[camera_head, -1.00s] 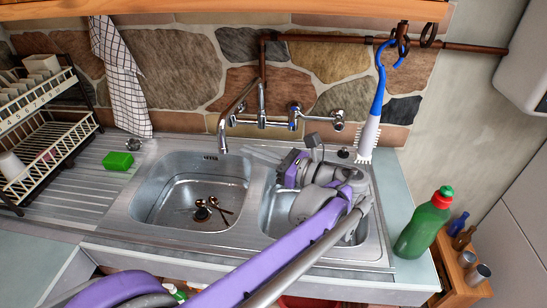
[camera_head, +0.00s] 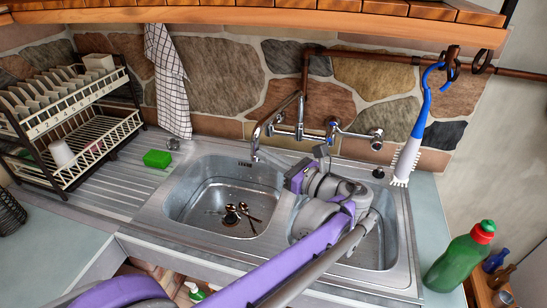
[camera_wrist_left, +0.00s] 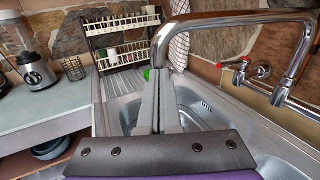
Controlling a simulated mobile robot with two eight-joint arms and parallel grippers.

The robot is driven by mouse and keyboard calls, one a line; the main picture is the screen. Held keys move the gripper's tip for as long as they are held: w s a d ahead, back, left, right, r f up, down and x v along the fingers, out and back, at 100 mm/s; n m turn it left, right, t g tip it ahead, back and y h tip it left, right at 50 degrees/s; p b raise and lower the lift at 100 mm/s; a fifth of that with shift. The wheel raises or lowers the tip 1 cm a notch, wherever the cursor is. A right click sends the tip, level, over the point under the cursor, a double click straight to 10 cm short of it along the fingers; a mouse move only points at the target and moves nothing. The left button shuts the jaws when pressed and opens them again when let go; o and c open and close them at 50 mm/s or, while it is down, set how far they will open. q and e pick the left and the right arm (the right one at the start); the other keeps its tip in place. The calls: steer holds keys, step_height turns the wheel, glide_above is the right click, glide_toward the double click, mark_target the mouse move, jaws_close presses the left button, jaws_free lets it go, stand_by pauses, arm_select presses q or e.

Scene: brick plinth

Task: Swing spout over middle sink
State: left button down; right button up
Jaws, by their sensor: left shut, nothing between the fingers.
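The chrome spout (camera_head: 275,122) rises from the wall tap and curves down, its outlet over the back right of the left basin (camera_head: 190,225). The right basin (camera_head: 378,256) lies beyond a metal divider. My left gripper (camera_head: 268,160) is shut and empty. Its fingers point left, low beside the spout's outlet, and partly blend with the sink. In the left wrist view the grey fingers (camera_wrist_left: 160,76) overlap the lower end of the spout (camera_wrist_left: 235,17); I cannot tell whether they touch. My right gripper is not in view.
A blue-white brush (camera_head: 412,140) hangs at the right above a green bottle (camera_head: 460,258). A dish rack (camera_head: 75,115) and green sponge (camera_head: 157,159) stand left. Spoons lie by the left drain (camera_head: 231,215). A wooden shelf (camera_head: 300,18) overhangs the wall.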

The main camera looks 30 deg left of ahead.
arm_select(q)
steer(key=w+a+t, duration=0.1)
steer(key=a, duration=1.2)
steer(key=shift+m, duration=0.4)
steer(key=shift+w, duration=0.1)
